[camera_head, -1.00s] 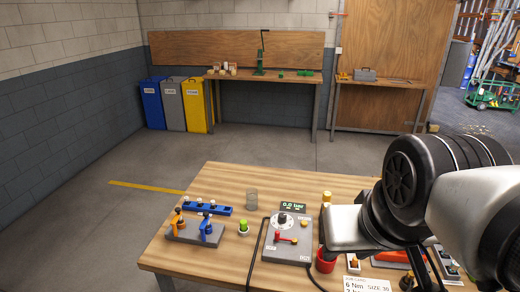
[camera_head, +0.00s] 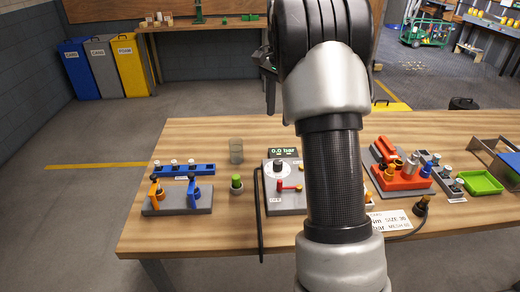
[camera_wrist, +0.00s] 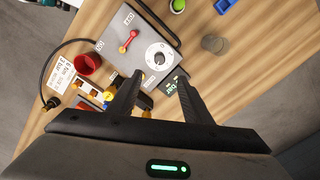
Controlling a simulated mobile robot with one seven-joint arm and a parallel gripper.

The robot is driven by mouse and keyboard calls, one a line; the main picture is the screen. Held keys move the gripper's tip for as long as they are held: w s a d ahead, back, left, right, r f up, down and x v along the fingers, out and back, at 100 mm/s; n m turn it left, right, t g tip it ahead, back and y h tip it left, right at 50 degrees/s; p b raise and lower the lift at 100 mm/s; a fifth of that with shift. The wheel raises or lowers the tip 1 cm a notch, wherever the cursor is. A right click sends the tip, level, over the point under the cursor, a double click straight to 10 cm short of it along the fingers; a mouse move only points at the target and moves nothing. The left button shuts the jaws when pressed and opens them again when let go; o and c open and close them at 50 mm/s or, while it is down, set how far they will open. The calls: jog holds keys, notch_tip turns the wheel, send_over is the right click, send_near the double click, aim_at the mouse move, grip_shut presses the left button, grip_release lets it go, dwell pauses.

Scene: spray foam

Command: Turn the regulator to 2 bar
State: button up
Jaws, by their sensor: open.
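The regulator (camera_head: 285,205) is a grey box on the wooden table, partly hidden behind my arm in the head view. It has a round white dial with a dark knob (camera_head: 279,167), a red lever (camera_head: 289,187) and a display (camera_head: 284,153) reading 0.0 bar. In the wrist view the dial (camera_wrist: 158,57) lies just ahead of the fingertips, and the red lever (camera_wrist: 128,41) is further off. My gripper (camera_wrist: 160,79) is open and empty, its fingers apart, above the display side of the box and not around the knob. One finger partly covers the display (camera_wrist: 173,82).
A clear cup (camera_head: 236,150) and a green-topped bottle (camera_head: 236,184) stand left of the regulator. A grey block with orange and blue handles (camera_head: 178,200) is further left. A red cup (camera_wrist: 87,64) and a black cable (camera_head: 260,215) are close beside the regulator. A red fixture (camera_head: 400,178) stands right.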

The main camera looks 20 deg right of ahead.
aim_at(278, 162)
jog(key=shift+m, duration=0.3)
jog(key=f+b, duration=0.1)
jog(key=f, duration=1.1)
jog(key=d+f+b, duration=0.1)
jog(key=f, duration=0.6)
jog(key=shift+w+f+b, duration=0.1)
jog(key=shift+w+b, duration=0.2)
jog(key=shift+w, duration=0.05)
jog(key=shift+c, duration=0.4)
jog(key=c, duration=1)
